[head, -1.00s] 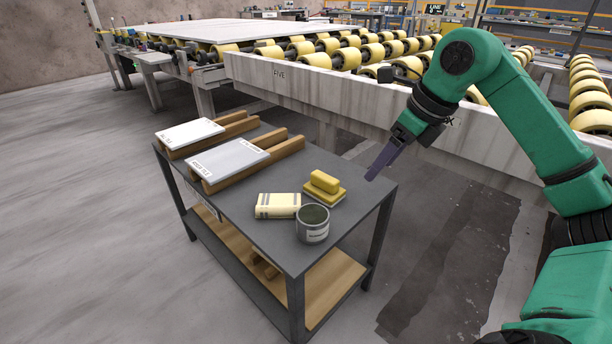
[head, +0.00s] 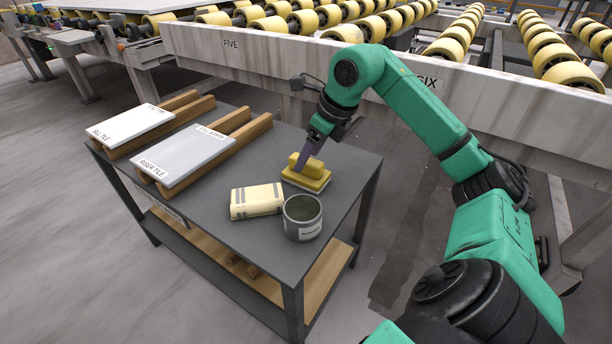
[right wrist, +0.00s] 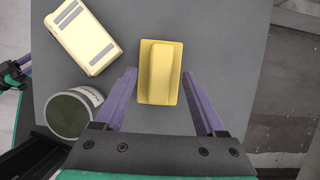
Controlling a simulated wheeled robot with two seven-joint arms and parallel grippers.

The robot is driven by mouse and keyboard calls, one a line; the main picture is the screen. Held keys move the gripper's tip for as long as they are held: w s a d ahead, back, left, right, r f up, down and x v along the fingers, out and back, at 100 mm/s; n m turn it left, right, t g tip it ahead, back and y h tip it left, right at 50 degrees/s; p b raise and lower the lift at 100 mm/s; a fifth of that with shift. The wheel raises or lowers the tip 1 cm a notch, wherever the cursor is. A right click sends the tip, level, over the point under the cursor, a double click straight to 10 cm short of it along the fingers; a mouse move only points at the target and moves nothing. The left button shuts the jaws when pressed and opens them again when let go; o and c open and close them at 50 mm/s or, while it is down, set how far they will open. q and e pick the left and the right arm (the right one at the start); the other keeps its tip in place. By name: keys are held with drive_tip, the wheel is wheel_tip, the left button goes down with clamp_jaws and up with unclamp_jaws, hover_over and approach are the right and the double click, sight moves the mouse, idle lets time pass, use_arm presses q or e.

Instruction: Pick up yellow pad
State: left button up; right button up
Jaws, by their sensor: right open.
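The yellow pad (head: 307,174) lies on the dark grey table, a flat block with a raised grip bar on top. In the right wrist view the yellow pad (right wrist: 160,72) sits ahead of and between the two purple fingers. My right gripper (head: 304,160) is open and empty, with its fingertips close above the pad in the head view. It also shows in the right wrist view (right wrist: 160,88) with its fingers spread wider than the pad. I cannot tell exactly how high the fingertips are above it.
A cream packet (head: 257,201) and a grey can (head: 303,218) stand beside the pad on the table (head: 225,235). Two labelled tiles, a sill tile (head: 131,122) and a riser tile (head: 185,154), rest on wooden supports at left. A roller conveyor (head: 250,45) runs behind.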

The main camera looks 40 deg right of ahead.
drive_tip(key=x, duration=0.2)
drive_tip(key=shift+w+f, duration=0.15)
drive_tip(key=shift+f, duration=0.15)
use_arm(q)
drive_tip(key=shift+f, duration=0.5)
use_arm(e)
clamp_jaws()
drive_tip(key=shift+r, duration=0.1)
wheel_tip(320, 180, up, 7)
drive_tip(key=p, duration=0.4)
use_arm(q)
wheel_tip(320, 180, up, 6)
drive_tip(key=a+r+g+p, duration=0.1)
drive_tip(key=g+p, duration=0.1)
use_arm(e)
wheel_tip(320, 180, up, 2)
drive_tip(key=shift+r, duration=0.15)
use_arm(q)
drive_tip(key=s+a+r+g+y+p, duration=0.1)
drive_tip(key=s+a+g+y+p, duration=0.1)
drive_tip(key=a, duration=0.4)
drive_tip(key=s+a+r+g+y+p, duration=0.2)
drive_tip(key=s+a+g+y+p, duration=0.1)
drive_tip(key=a, duration=0.4)
drive_tip(key=shift+s+a+r+g+y+p, duration=0.2)
drive_tip(key=shift+g+y+p, duration=0.35)
drive_tip(key=shift+g, duration=0.75)
use_arm(e)
wheel_tip(320, 180, up, 11)
